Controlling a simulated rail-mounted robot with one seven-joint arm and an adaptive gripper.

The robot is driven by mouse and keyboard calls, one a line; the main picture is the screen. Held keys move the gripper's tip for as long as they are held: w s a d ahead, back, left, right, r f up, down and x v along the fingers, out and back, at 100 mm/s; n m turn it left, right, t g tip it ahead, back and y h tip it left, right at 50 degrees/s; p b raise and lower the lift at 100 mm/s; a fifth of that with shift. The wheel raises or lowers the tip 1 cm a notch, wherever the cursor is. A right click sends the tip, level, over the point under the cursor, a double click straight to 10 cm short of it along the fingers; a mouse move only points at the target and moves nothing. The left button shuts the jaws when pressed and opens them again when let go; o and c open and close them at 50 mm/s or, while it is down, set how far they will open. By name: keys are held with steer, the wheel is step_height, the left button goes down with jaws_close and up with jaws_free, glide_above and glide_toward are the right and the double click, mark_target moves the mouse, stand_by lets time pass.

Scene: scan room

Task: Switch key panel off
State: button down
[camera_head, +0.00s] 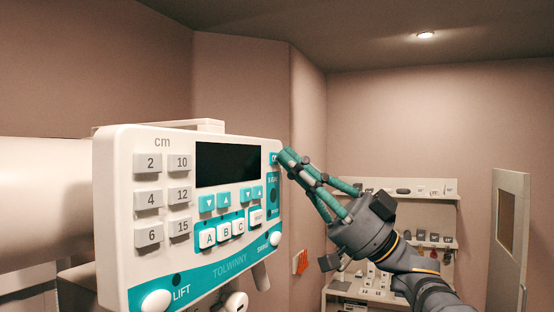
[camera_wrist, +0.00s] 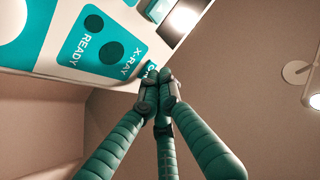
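The key panel (camera_head: 232,262) is a white and teal console at the left in the head view, with a dark screen (camera_head: 227,164). A small teal button (camera_head: 274,158) sits at its upper right edge, partly hidden by my fingertips. My gripper (camera_head: 285,157) has teal fingers drawn together at that button, coming from the right. In the wrist view, the shut, empty fingertips (camera_wrist: 159,78) meet at the small teal button (camera_wrist: 149,70) beside the X-RAY READY area (camera_wrist: 103,40). I cannot tell whether they touch or press it.
The panel also carries grey number keys (camera_head: 148,198), lettered keys (camera_head: 224,232) and white round knobs (camera_head: 156,300). Shelves (camera_head: 432,200) with small items stand on the back wall. A door (camera_head: 508,240) is at the right. The space above my gripper is clear.

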steer(key=shift+d+t, duration=0.1)
steer(key=shift+t, duration=0.2)
steer(key=shift+s+d+b, duration=0.3)
steer(key=shift+d+b, duration=0.25)
steer(key=shift+d, duration=0.05)
steer(key=d, duration=0.1)
steer(key=s+d+b, duration=0.1)
steer(key=d, duration=0.1)
steer(key=d+b, duration=0.1)
steer(key=shift+s+d, duration=0.35)
steer(key=shift+s, duration=0.05)
steer(key=shift+a, duration=0.1)
stand_by(0.5)
